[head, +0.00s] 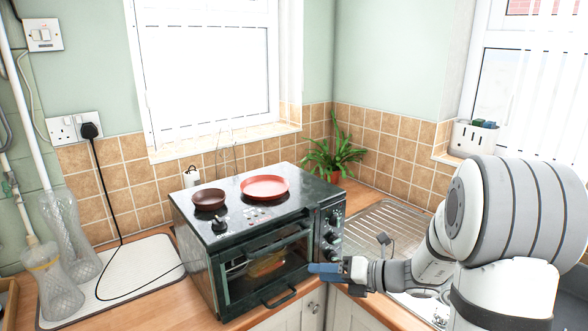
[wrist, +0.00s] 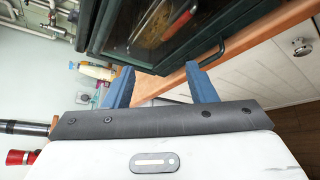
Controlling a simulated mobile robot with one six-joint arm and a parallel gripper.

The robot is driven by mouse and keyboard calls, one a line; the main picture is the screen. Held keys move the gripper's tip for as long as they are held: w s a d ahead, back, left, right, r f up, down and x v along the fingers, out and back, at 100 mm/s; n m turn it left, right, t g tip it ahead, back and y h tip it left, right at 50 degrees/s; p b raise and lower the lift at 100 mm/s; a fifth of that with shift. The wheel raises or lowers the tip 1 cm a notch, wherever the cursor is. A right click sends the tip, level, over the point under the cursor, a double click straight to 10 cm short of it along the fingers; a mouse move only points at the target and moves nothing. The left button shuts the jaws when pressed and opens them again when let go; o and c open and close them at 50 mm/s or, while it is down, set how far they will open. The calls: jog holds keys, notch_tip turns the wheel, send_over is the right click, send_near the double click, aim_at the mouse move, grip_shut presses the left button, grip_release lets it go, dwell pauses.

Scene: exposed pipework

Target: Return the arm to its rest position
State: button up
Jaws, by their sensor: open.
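My gripper (head: 326,271) is in front of the lower right corner of a dark tabletop oven (head: 262,228) in the head view. Its blue fingers also show in the wrist view (wrist: 160,82), spread apart with nothing between them. In the wrist view a dark oven handle (wrist: 208,54) lies just beyond the fingertips; I cannot tell whether they touch it. My white arm reaches in from the right of the head view, over the sink side. Something yellowish shows through the oven's glass front (head: 266,264).
A red pan (head: 264,188) and a dark pan (head: 208,199) sit on the oven top. A plant (head: 335,155) stands behind it, and a metal sink drainer (head: 372,232) lies to the right. Glass vases (head: 70,232) and a black cable stand left.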

jog(key=s+a+r+n+g+h, duration=0.1)
jog(key=s+n+g+h, duration=0.2)
jog(key=s+n, duration=0.5)
jog(key=s+a+n+g+h, duration=0.2)
jog(key=s+n+g, duration=0.1)
jog(key=s+n, duration=0.5)
jog(key=s+d+r+n+t+h, duration=0.2)
jog(key=s+d+n+h, duration=0.4)
jog(key=n, duration=1.2)
jog(key=shift+d+r+t+h, duration=0.15)
jog(key=shift+d+t+h, duration=0.15)
jog(key=shift+d+h, duration=0.9)
